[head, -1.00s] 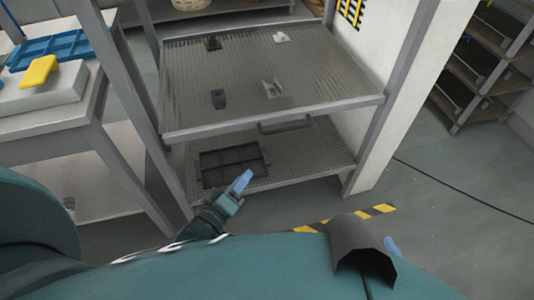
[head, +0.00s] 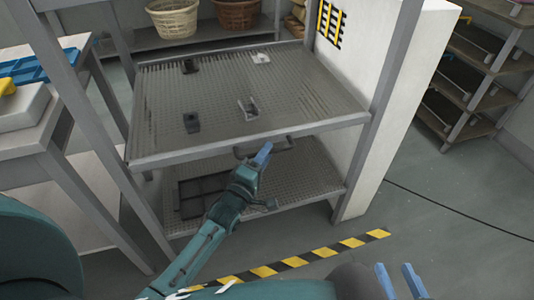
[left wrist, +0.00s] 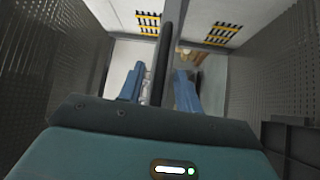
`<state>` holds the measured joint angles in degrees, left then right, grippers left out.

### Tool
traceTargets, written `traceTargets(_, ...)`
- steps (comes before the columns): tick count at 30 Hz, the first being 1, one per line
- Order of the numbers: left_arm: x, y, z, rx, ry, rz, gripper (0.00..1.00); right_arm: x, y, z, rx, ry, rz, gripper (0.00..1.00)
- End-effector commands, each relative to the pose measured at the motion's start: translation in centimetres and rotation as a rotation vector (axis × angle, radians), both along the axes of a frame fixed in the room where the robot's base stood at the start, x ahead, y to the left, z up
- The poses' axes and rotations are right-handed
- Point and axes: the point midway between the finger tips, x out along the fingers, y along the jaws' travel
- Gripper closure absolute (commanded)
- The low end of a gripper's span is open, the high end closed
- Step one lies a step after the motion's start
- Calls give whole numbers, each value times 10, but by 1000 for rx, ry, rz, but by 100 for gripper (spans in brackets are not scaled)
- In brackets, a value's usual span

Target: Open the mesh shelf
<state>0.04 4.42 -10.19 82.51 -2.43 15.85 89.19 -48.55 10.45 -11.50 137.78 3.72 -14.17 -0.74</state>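The mesh shelf (head: 215,95) is a grey perforated panel in a grey frame, with a dark bar handle (head: 284,145) under its front edge. The handle (left wrist: 163,50) also shows in the left wrist view as a dark bar between my left gripper's two blue fingers (left wrist: 160,88). A gap shows on each side of the bar, so the fingers are apart around it and not closed on it. In the head view my left gripper (head: 262,156) overlaps the handle's left part. My right gripper (head: 400,282) is at the bottom right, fingers apart and empty.
Several small dark and light parts, one a dark block (head: 191,122), rest on the mesh shelf. A lower mesh shelf holds a dark divided tray (head: 203,194). A white panel (head: 385,110) stands at the right. Floor with a striped strip (head: 300,260) lies in front.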

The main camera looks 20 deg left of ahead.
Motion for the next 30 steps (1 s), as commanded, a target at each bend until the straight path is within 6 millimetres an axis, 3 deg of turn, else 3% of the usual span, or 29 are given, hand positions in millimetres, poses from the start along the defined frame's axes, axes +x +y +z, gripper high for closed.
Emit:
traceTargets(5, 13, -3, 2, 2, -1, 0, 66, 1, 1, -2, -5, 1, 5, 64)
traceTargets(14, 15, -3, 2, 1, 0, 0, 66, 1, 2, -2, -5, 2, 7, 64)
traceTargets(26, 14, -3, 2, 1, 0, 0, 98, 1, 2, -3, -5, 2, 8, 64)
traceTargets(30, 14, -3, 2, 1, 0, 0, 100, 1, 2, -3, -5, 2, 8, 64)
